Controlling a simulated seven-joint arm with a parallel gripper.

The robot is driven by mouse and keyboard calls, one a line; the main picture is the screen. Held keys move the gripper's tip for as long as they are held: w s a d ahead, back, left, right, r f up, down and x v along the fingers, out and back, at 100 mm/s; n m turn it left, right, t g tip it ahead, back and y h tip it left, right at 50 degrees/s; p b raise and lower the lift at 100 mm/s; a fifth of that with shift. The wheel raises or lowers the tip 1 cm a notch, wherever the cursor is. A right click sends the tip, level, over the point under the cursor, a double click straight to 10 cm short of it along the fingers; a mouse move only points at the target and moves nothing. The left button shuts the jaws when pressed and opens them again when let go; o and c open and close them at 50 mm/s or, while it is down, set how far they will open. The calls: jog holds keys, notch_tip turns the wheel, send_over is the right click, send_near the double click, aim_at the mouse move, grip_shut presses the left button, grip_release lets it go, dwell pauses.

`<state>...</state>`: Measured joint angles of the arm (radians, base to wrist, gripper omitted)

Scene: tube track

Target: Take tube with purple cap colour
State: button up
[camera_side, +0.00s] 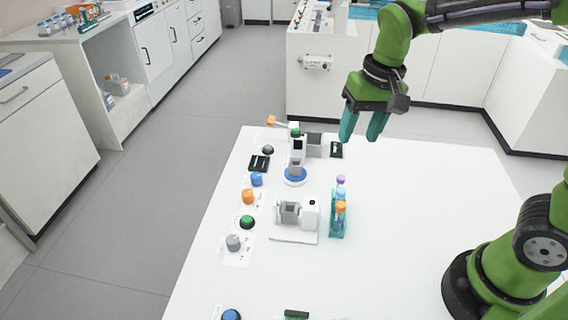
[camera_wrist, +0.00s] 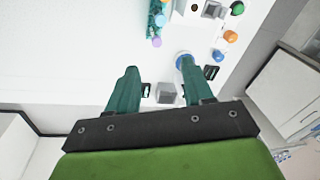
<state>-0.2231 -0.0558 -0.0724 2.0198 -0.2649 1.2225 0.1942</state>
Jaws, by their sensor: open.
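The tube with the purple cap (camera_side: 340,180) stands upright at the far end of a small teal rack (camera_side: 338,226) on the white table. A tube with an orange cap (camera_side: 341,207) stands in the near end of the same rack. In the wrist view the purple cap (camera_wrist: 156,42) shows at the top, beyond my fingertips. My gripper (camera_side: 361,138) is open and empty, with teal fingers pointing down. It is high above the far part of the table, beyond the rack and apart from both tubes. In the wrist view my gripper (camera_wrist: 152,75) has its fingers spread wide.
A white device with a blue round base (camera_side: 295,177) stands left of the rack. A grey-and-white device (camera_side: 297,214) sits close to the rack's left side. Several coloured knobs (camera_side: 247,196) line the left edge. The table right of the rack (camera_side: 410,220) is clear.

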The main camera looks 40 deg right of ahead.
aim_at(341, 177)
jog(key=f, duration=0.3)
jog(key=w+f+m+g, duration=0.1)
jog(key=f, duration=0.3)
jog(key=w+f+m+h, duration=0.1)
jog(key=f, duration=0.2)
jog(key=shift+w+d+f, duration=0.15)
jog(key=shift+w+f, duration=0.05)
jog(key=shift+f, duration=0.15)
jog(key=f, duration=0.5)
jog(key=shift+a+f, duration=0.2)
jog(key=shift+f, duration=0.15)
jog(key=c, duration=0.9)
